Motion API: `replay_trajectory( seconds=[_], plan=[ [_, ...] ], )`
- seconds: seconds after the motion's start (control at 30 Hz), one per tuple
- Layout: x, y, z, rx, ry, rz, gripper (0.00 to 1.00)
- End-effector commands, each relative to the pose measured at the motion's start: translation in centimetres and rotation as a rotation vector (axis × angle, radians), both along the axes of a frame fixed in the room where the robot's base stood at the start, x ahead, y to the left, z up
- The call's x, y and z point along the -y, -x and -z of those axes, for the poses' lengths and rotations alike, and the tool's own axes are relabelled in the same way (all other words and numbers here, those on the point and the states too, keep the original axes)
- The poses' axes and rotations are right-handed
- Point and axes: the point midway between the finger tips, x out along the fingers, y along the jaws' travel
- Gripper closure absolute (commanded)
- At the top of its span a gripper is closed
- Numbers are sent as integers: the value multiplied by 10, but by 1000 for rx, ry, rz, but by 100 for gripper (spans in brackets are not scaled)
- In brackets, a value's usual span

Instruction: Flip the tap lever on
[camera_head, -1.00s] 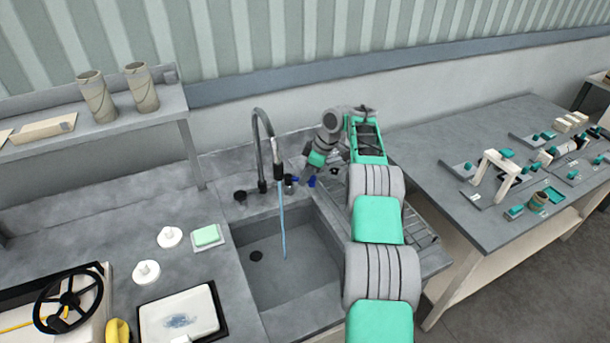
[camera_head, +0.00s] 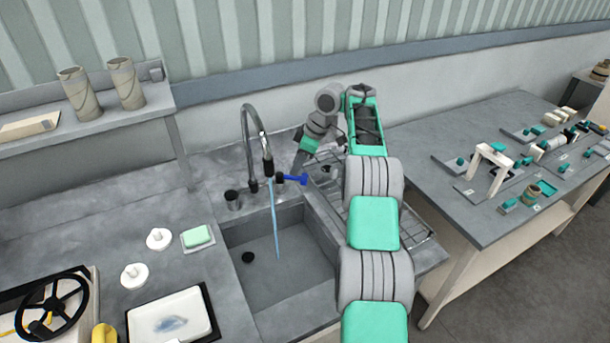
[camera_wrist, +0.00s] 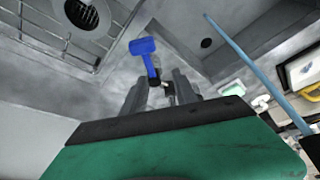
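The tap (camera_head: 247,140) is a dark curved spout at the back of the sink, with a thin blue stream (camera_head: 274,220) falling from it into the basin. The blue tap lever (camera_head: 294,179) sticks out to the right beside the tap's base. In the wrist view the lever (camera_wrist: 146,50) shows its broad end beyond my fingertips, and its stem runs down toward the gap between them. My gripper (camera_head: 298,168) is just behind and above the lever. In the wrist view my gripper (camera_wrist: 160,88) has its fingers apart; whether either touches the lever I cannot tell.
The sink basin (camera_head: 290,275) lies in front, with a wire drying rack (camera_head: 415,235) to its right, under my arm. A dark cup (camera_head: 232,200) stands left of the tap. Green soap (camera_head: 197,235) lies on the left counter. A shelf (camera_head: 90,130) stands behind at left.

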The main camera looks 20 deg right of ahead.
Motion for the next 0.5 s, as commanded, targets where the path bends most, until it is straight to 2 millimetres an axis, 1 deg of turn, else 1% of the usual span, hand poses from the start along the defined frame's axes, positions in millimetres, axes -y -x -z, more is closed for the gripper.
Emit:
replay_trajectory(
  seconds=[0.07, 0.2, 0.23, 0.27, 0.33, 0.5],
  plan=[
    [-2, 8, -7, 3, 2, 2, 65],
    [-6, 28, -33, 4, 1, 2, 65],
    [-8, 33, -37, 4, 1, 1, 65],
    [-9, 38, -34, 2, 2, 1, 65],
    [-12, 51, -39, 3, 2, 2, 65],
    [-20, 83, -57, 2, 1, 2, 65]
  ],
)
